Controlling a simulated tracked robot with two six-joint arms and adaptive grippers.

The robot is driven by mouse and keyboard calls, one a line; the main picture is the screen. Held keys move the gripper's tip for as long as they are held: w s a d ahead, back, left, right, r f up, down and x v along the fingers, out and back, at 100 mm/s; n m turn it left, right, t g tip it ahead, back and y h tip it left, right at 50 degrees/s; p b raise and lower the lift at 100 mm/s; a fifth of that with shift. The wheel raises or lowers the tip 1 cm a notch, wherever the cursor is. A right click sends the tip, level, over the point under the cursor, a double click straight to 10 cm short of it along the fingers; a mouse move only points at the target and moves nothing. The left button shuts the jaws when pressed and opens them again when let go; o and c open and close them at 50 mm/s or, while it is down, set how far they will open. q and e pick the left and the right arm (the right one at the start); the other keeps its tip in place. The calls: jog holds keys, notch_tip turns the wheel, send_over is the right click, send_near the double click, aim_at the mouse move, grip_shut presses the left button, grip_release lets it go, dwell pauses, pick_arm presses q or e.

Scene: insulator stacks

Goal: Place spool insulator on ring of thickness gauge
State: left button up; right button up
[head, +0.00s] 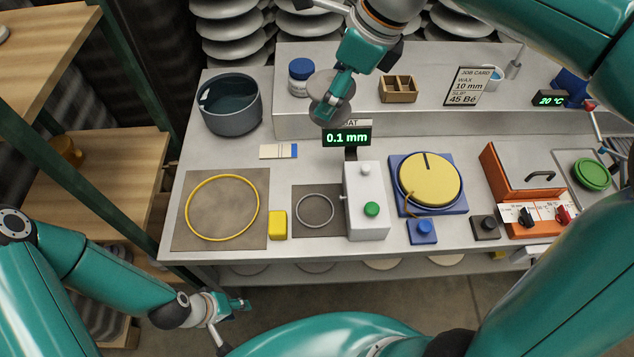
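The thickness gauge is a white box (367,205) with a green button and a display reading 0.1 mm (347,138). Its thin grey ring (300,219) lies on a dark square plate to the left of the box, and nothing stands inside it. My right gripper (325,107), reaching in from the top, is at a grey-brown spool insulator (341,86) and appears closed on it, above the bench behind the display. The fingers hide part of the insulator. My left gripper (241,305) is low, in front of the bench edge, away from the objects; its finger opening is unclear.
A yellow ring on a plate (180,235) and a yellow block (278,226) are left of the gauge ring. A dark pot (230,110) stands behind. A yellow round pad on a blue base (458,205) and an orange box (497,187) are to the right.

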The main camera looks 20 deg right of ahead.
jog(key=s+a+f+n+b, duration=0.15)
jog(key=a+f, duration=0.25)
jog(key=f, duration=0.5)
send_near(307, 210)
jog(key=shift+w+b+x, duration=0.2)
jog(key=shift+b+x, duration=0.35)
jog(key=shift+x, duration=1.45)
jog(key=shift+d+f, duration=0.1)
jog(key=o, duration=1.5)
jog(key=shift+c, duration=0.2)
jog(key=shift+o, duration=0.2)
